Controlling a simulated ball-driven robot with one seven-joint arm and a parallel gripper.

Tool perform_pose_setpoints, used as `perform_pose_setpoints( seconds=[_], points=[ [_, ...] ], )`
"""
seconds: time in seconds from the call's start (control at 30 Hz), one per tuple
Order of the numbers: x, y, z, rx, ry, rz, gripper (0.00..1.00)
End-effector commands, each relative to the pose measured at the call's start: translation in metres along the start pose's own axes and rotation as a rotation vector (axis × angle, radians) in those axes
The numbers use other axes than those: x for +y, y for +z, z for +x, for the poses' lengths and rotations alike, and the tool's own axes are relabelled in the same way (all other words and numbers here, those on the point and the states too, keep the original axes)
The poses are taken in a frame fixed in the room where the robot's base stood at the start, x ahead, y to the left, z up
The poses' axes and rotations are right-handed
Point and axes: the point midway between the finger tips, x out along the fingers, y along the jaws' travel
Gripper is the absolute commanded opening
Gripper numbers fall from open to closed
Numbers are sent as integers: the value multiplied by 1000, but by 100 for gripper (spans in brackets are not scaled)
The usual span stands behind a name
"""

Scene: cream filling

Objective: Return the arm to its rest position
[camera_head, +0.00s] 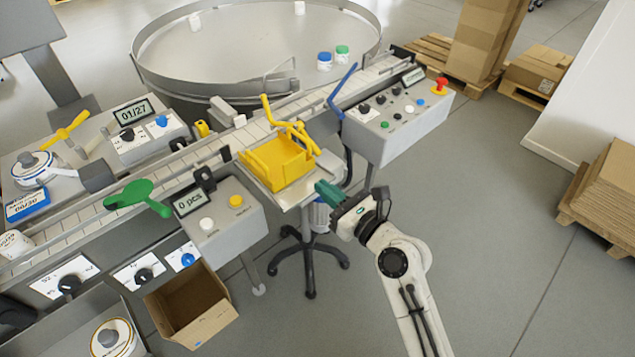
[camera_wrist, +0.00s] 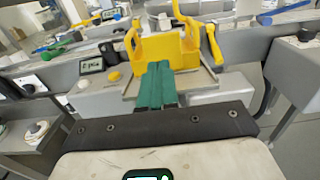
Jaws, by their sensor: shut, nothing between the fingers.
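My gripper (camera_head: 322,188) is at the end of my white arm, in the right middle of the head view. Its green fingers (camera_wrist: 157,85) are together and hold nothing. They point toward the yellow holder (camera_head: 275,162) on a small metal plate in front of the conveyor. The holder also shows just beyond the fingertips in the wrist view (camera_wrist: 190,52). In the head view the fingertips are to the right of the plate and a little nearer; I cannot tell the exact gap. My arm reaches up from the bottom edge.
A control box with a red button (camera_head: 400,118) stands at the conveyor's right end. A counter box (camera_head: 217,215) is left of the plate. An open cardboard box (camera_head: 192,305) stands below. A round turntable (camera_head: 230,60) is behind.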

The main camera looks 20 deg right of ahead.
Motion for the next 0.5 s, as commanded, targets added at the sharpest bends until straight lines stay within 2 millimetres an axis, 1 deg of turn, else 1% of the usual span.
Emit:
perform_pose_setpoints(
  seconds=[0.03, 0.1, 0.3, 0.4, 0.5],
  points=[
    [0, -2, -9, 1, -2, 1, 0],
    [0, -2, -21, 2, -2, 1, 0],
    [0, -2, -50, 1, -1, 1, 0],
    [0, -1, -58, 1, 0, 1, 0],
    [0, 0, -62, 0, 0, 0, 0]
  ],
)
